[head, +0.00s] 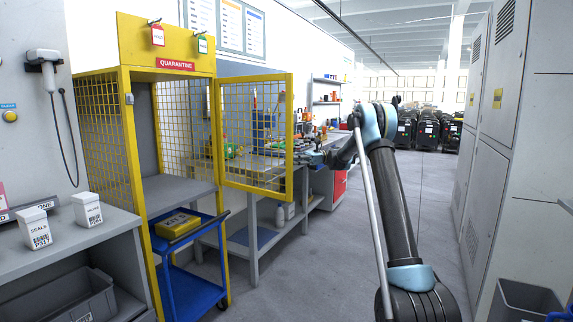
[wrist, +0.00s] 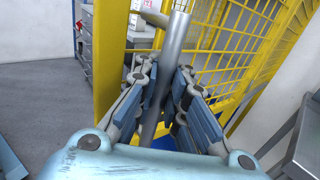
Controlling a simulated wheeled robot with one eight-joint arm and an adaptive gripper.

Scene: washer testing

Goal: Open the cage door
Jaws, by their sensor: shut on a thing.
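The yellow quarantine cage (head: 128,150) stands at the left in the head view, under a red "QUARANTINE" sign. Its yellow mesh door (head: 292,130) stands swung outward, leaving the front opening uncovered. The door also shows in the wrist view (wrist: 108,60). My gripper (head: 312,158) is at the door's free edge, at the end of my outstretched arm. In the wrist view my gripper (wrist: 163,80) has its fingers closed around a grey metal bar handle (wrist: 176,40) beside the yellow frame. The handle's lower part is partly hidden between the fingers.
A blue cart (head: 190,288) with a yellow kit box (head: 178,226) stands at the cage's lower front. A workbench (head: 258,182) runs behind the door. Grey cabinets (head: 500,130) line the right, with a dark bin (head: 527,300) below. The aisle floor between is clear.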

